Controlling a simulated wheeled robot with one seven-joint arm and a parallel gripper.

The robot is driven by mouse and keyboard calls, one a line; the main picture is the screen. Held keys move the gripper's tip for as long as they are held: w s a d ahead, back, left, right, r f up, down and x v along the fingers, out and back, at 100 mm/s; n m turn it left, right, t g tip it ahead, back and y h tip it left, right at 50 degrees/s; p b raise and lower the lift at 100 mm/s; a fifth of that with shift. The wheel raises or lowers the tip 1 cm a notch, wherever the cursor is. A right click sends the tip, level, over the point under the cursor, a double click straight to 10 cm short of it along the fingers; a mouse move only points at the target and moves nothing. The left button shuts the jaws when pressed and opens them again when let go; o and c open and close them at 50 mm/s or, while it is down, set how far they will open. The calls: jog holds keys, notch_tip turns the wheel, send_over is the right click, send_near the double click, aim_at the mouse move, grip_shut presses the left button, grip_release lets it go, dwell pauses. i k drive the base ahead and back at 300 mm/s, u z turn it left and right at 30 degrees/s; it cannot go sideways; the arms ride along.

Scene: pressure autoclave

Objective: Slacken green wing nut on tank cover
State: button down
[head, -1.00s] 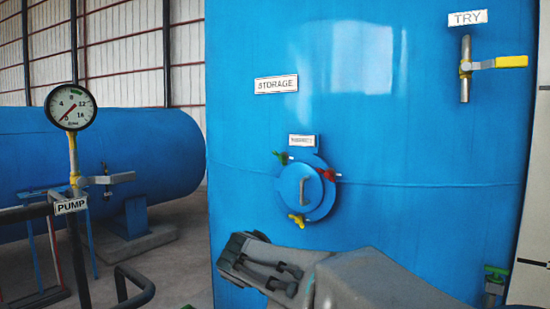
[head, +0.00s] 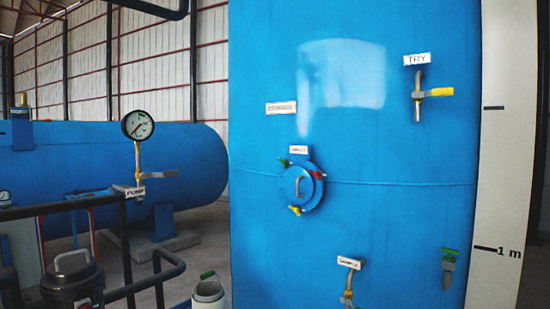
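The round blue tank cover (head: 301,190) with a grey handle sits on the front of the large blue tank (head: 400,225). Three coloured wing nuts are around its rim. The green wing nut (head: 284,162) is at the upper left, the red wing nut (head: 317,175) at the right, and the yellow wing nut (head: 296,210) at the bottom. The cover lies flat against the tank. My gripper is not in view.
A yellow-handled valve (head: 432,92) is at the upper right. Lower valves (head: 347,290) and (head: 448,268) stick out of the tank. A gauge (head: 138,125), dark pipes (head: 90,205) and a grey lidded pot (head: 72,280) stand at the left.

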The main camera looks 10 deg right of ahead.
aim_at(284, 163)
jog(key=z, duration=0.1)
jog(key=i, duration=1.15)
jog(key=u, duration=0.75)
